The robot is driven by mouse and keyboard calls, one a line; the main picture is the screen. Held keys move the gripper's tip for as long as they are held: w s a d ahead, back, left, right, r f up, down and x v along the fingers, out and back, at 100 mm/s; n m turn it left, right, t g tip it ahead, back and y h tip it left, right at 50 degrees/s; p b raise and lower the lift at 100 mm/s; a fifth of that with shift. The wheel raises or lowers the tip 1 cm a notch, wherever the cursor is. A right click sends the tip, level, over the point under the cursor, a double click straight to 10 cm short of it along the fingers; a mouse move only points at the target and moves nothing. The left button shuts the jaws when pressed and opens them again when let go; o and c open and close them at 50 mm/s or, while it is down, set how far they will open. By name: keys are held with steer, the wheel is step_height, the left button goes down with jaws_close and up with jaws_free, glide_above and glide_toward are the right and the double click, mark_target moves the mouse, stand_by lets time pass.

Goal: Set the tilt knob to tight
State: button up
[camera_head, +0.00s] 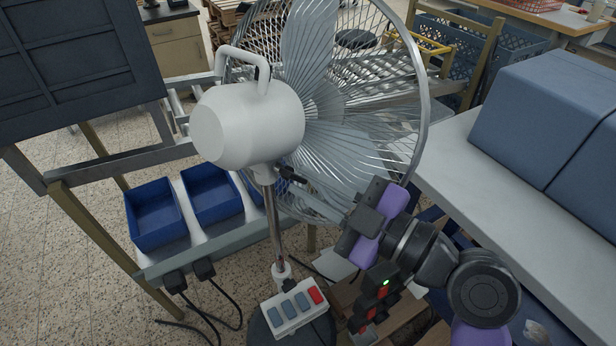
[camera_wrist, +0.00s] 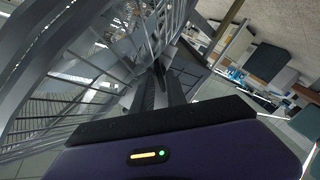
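The white pedestal fan has a rounded motor housing (camera_head: 245,125) with a handle on top, seen in the head view. The dark tilt knob (camera_head: 285,171) is at the neck, where the housing meets the metal pole (camera_head: 272,225). My gripper (camera_head: 300,181) reaches in from the right, below the fan cage, with its fingertips at or very near the knob. In the wrist view my gripper's dark fingers (camera_wrist: 160,75) look close together beside the cage wires. The knob cannot be made out there, and whether the fingers grip it is unclear.
The fan cage (camera_head: 420,120) rises just above and behind my gripper. A switch box (camera_head: 293,308) with grey buttons and a red one sits at the pole's base. Blue bins (camera_head: 155,215) stand on a rack at left. A pale bench (camera_head: 500,190) with blue-grey boxes is at right.

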steer(key=shift+w+a, duration=0.15)
steer(key=shift+a, duration=0.15)
jaws_close()
steer(key=shift+m+b, duration=0.4)
steer(key=shift+m, duration=1.6)
jaws_free()
steer(key=shift+d, duration=0.1)
